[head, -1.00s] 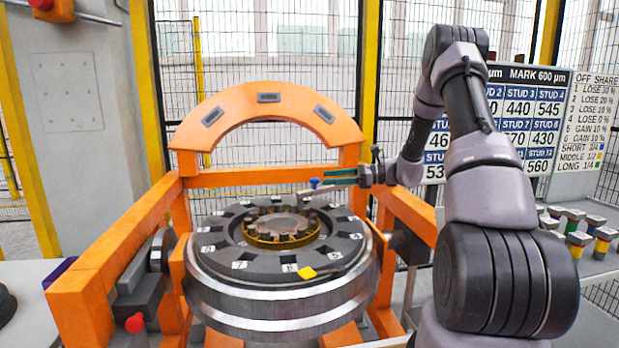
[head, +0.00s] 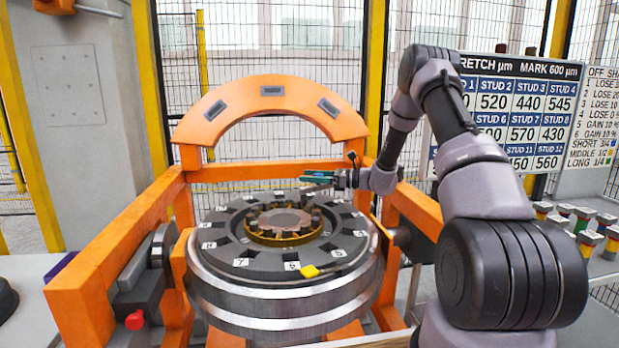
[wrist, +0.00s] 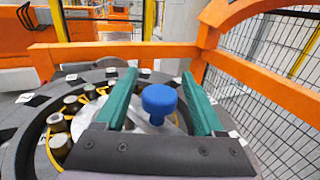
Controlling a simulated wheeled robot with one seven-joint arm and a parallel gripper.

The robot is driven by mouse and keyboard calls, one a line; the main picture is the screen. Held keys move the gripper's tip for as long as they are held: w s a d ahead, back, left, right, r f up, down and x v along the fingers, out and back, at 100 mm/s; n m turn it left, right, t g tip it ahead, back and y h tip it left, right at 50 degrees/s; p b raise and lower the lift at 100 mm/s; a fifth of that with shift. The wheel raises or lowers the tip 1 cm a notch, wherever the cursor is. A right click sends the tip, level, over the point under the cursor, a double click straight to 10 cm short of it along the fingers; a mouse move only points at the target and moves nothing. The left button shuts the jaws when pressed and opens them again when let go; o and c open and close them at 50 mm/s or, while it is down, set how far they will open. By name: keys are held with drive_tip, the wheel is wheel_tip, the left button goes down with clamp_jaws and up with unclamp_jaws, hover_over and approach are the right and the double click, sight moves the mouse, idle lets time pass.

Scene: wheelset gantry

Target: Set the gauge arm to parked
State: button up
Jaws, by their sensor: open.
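In the wrist view, a blue knob (wrist: 160,101) stands between the two green fingers of my gripper (wrist: 159,76). The fingers are open, with a gap visible on each side of the knob. A grey metal piece, apparently the gauge arm (wrist: 148,127), shows below the knob, mostly hidden by my gripper. In the head view my gripper (head: 308,177) reaches in from the right over the far right part of the round wheelset (head: 285,301). The knob cannot be made out there. A yellow tab (head: 310,271) sits at the wheelset's near rim.
An orange frame (head: 128,235) surrounds the wheelset, with an orange arch (head: 271,91) behind it. Mesh fencing stands at the back. A number board (head: 520,120) and several coloured studs (head: 585,240) are at the right. A red knob (head: 134,320) is at the lower left.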

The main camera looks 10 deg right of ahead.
drive_tip(key=shift+a, duration=0.2)
drive_tip(key=shift+c, duration=0.2)
clamp_jaws()
idle(1.2)
